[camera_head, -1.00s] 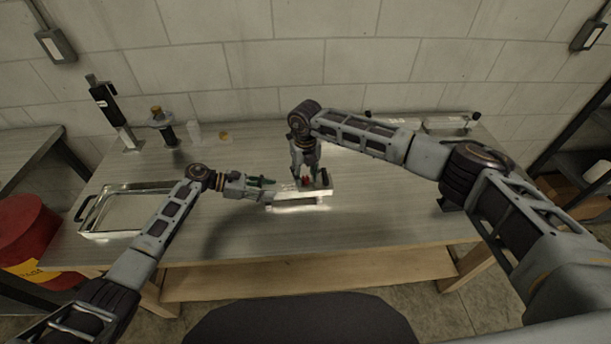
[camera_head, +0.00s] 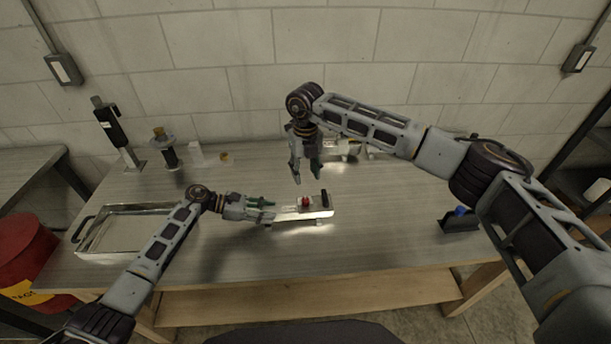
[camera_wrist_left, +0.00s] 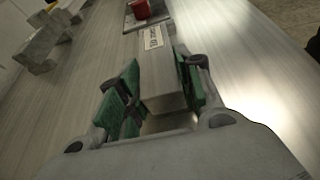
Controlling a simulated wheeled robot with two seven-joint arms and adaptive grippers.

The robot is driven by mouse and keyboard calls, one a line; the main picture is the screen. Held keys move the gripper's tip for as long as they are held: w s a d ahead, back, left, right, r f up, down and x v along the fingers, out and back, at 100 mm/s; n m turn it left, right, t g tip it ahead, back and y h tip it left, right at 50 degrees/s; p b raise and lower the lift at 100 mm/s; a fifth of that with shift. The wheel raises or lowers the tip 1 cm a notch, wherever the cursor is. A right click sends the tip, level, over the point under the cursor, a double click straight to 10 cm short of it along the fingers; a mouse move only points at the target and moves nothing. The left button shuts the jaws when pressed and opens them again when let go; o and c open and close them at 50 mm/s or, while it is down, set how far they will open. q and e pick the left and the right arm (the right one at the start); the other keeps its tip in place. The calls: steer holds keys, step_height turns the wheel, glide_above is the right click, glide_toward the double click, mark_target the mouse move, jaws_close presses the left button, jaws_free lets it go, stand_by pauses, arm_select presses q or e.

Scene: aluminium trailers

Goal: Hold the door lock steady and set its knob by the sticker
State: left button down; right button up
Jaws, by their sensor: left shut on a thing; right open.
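The door lock (camera_head: 288,215) is a pale metal bar lying across the middle of the bench, with a red knob (camera_head: 305,202) on top and a dark block at its right end. My left gripper (camera_head: 270,209) is shut on the lock's left end. In the left wrist view its green finger pads grip both sides of the bar (camera_wrist_left: 160,82). A white sticker (camera_wrist_left: 152,38) with dark print, too small to read, lies between the gripper and the knob (camera_wrist_left: 141,9). My right gripper (camera_head: 308,181) is open and empty above the knob, apart from it.
A metal tray (camera_head: 88,247) with dark handles sits at the left. A black upright tool (camera_head: 112,128), a dark spool-like stand (camera_head: 168,150) and small pieces stand at the back left. A dark holder with a blue top (camera_head: 460,220) stands at the right. The front bench is clear.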

stand_by(0.3)
arm_select(q)
steer(key=c, duration=0.9)
jaws_free()
steer(key=shift+a, duration=0.15)
steer(key=shift+v, duration=5.9)
